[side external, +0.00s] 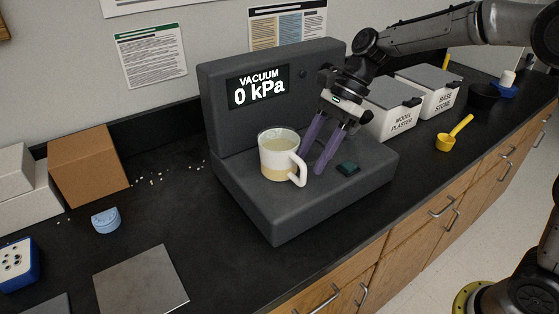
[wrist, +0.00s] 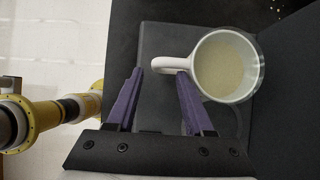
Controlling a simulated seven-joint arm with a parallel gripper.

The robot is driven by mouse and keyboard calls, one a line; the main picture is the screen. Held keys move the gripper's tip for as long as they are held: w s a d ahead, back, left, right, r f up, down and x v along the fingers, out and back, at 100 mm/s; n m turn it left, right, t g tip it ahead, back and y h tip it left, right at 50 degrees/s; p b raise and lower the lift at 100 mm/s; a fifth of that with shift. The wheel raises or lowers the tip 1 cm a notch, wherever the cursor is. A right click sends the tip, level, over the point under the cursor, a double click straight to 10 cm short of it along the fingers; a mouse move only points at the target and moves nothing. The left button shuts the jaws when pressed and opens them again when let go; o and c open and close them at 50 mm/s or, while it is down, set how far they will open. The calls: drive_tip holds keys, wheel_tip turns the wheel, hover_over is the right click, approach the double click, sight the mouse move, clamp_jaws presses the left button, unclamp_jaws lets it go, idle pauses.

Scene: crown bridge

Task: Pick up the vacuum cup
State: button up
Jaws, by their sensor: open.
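The vacuum cup (side external: 278,158) is a white cup with a handle and a pale mixture inside. It stands upright on the base of the dark grey vacuum machine (side external: 290,222), whose display reads VACUUM 0 kPa. In the wrist view the cup (wrist: 226,66) is at upper right, its handle (wrist: 172,65) pointing left. My gripper (side external: 312,158) has purple fingers and is open, just right of the cup in the side view. In the wrist view my gripper (wrist: 160,75) has the handle's outer part near and between its fingertips. I cannot tell whether a finger touches it.
A small dark green button (side external: 348,169) is on the machine base right of the cup. The machine's upright back panel (side external: 225,125) stands close behind the cup. White bins (side external: 395,120) and a yellow scoop (side external: 455,133) are to the right. A grey plate (side external: 141,281) lies at front left.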

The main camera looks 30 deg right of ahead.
sight(306, 173)
drive_tip(key=shift+s+x, duration=0.15)
drive_tip(key=shift+x, duration=1.3)
drive_tip(key=shift+s+x, duration=0.15)
drive_tip(key=shift+x, duration=1.3)
drive_tip(key=shift+d, duration=0.15)
clamp_jaws()
drive_tip(key=shift+r, duration=0.1)
